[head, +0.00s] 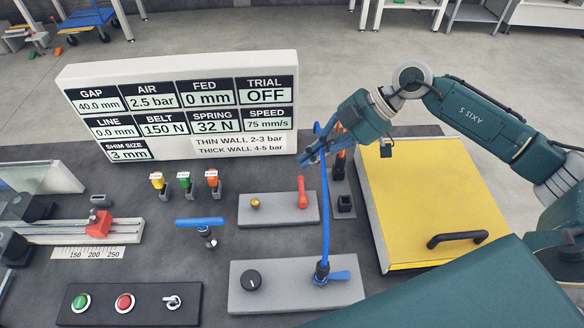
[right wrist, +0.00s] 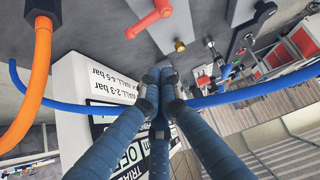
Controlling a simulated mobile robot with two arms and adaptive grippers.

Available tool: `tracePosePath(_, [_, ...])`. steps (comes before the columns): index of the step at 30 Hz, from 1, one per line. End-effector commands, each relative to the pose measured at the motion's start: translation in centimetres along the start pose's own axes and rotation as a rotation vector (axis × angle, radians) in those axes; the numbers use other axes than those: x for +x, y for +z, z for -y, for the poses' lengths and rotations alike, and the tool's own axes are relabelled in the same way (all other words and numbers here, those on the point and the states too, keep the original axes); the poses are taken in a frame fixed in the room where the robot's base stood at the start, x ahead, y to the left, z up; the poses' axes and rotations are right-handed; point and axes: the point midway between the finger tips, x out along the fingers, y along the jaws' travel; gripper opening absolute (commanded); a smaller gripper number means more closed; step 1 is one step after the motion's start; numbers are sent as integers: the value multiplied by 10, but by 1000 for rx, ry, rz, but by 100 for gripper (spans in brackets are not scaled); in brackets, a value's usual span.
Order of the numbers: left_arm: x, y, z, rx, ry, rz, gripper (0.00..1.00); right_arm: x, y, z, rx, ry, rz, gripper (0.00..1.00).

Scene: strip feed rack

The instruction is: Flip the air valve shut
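I cannot tell from labels which is the air valve. My right gripper (head: 312,152) is raised well above both levers, beside the hose. In the right wrist view its fingertips (right wrist: 160,76) are together; the hose (right wrist: 250,94) crosses behind or between the fingers. My left gripper is not in view.
A red lever (head: 302,193) and brass knob (head: 255,203) share a grey plate behind. An orange hose (right wrist: 38,75) is near my right gripper. A display board (head: 180,105) reads AIR 2.5 bar. A yellow panel (head: 430,200) with a black handle lies right; a button box (head: 130,302) is front left.

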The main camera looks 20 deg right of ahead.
Motion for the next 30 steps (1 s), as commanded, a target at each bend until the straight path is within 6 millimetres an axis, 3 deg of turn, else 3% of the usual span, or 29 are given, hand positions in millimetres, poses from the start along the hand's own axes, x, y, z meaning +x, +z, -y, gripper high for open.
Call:
tracePosePath(11, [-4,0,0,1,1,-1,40,10,-2,0,0,-2,-2,0])
tracePosePath(25, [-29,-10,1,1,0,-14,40,103,-3,1,1,-4,-3,0])
tracePosePath(30, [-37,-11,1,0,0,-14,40,84,23,0,4,1,2,0])
